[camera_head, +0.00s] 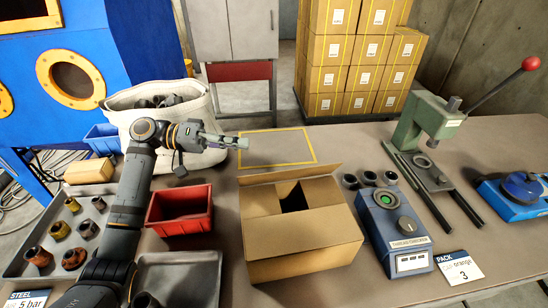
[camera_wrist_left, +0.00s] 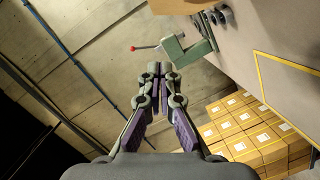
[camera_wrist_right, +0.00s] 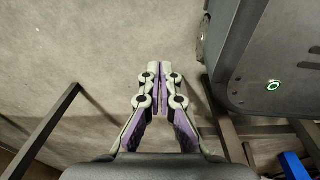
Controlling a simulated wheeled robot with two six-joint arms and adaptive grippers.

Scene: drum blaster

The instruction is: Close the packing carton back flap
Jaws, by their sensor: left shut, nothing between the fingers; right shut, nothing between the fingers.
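The brown packing carton (camera_head: 300,235) stands on the table in front of me. Its back flap (camera_head: 290,174) is raised and leans away from the opening. Other top flaps lie folded inward, leaving a dark gap beside the back flap. My left gripper (camera_head: 242,143) is shut and empty, above the table behind the carton's back left corner, apart from the flap; its closed fingers show in the left wrist view (camera_wrist_left: 158,70). My right gripper (camera_wrist_right: 158,68) is shut and empty in the right wrist view, over grey floor, and is outside the head view.
A green press (camera_head: 425,125) is further right. A white sack (camera_head: 170,105) is behind my left arm. A yellow-outlined area (camera_head: 275,148) behind the carton is clear.

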